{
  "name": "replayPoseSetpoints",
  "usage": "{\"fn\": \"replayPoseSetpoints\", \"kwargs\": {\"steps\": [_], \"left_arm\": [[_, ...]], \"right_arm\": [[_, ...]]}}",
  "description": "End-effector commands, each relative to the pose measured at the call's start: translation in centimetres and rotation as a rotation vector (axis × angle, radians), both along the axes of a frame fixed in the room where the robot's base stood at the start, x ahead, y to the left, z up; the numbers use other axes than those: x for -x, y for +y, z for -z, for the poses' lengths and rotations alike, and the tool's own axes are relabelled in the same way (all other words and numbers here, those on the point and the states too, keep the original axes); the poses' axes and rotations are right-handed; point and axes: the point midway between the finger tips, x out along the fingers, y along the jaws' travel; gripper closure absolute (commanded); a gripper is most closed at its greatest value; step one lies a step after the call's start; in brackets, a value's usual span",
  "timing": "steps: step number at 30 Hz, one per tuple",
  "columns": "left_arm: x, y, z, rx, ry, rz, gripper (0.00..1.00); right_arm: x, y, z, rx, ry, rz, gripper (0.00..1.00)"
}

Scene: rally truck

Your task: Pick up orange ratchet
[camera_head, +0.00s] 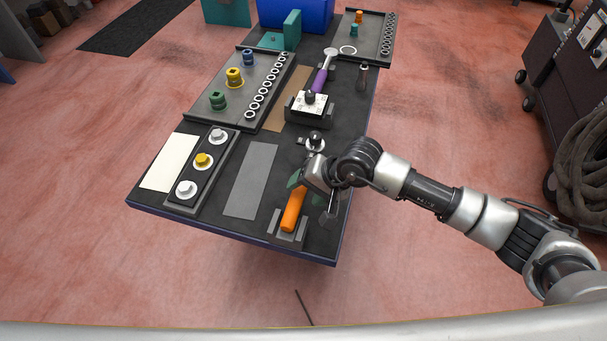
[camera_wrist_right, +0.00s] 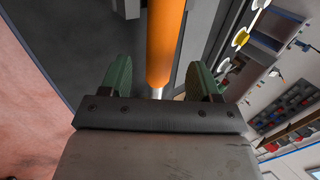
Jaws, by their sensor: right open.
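The orange ratchet (camera_head: 293,208) lies at the near right end of the dark table, its orange handle over a grey holder (camera_head: 280,233). My right gripper (camera_head: 312,196) is above the ratchet's far part, which it hides in the head view. In the right wrist view, the orange handle (camera_wrist_right: 165,42) runs up the picture from between the two green fingers of my right gripper (camera_wrist_right: 160,82). The fingers stand apart on either side, with gaps to the handle and metal shaft. My left gripper is out of view.
A purple-handled tool (camera_head: 320,80) lies farther back, beyond a white-topped block (camera_head: 309,104). A dark tray with knobs (camera_head: 203,165) and a grey mat (camera_head: 250,180) are to the left. A cart with a coiled hose (camera_head: 585,150) stands at the right.

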Motion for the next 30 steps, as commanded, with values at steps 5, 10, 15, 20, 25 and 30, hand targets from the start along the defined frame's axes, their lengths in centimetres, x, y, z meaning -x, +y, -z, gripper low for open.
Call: {"fn": "replayPoseSetpoints", "kwargs": {"steps": [5, 10, 15, 20, 25, 30], "left_arm": [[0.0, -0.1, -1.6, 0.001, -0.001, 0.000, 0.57], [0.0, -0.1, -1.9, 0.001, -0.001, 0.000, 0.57], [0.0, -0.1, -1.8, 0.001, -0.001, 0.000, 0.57], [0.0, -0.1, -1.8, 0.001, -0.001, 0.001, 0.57], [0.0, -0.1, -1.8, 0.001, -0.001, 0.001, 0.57], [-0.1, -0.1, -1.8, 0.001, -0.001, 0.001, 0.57]], "right_arm": [[-0.4, 1.4, 1.8, -0.002, 0.005, 0.000, 0.38], [-0.7, 2.1, 3.1, 0.000, 0.002, -0.001, 0.38], [-0.8, 2.1, 3.3, 0.000, 0.001, -0.001, 0.38], [-0.8, 2.1, 3.3, 0.000, 0.001, -0.001, 0.49], [-0.8, 2.1, 3.3, -0.001, 0.001, 0.000, 0.75], [-0.8, 2.1, 3.3, -0.001, 0.001, 0.000, 1.00]]}}
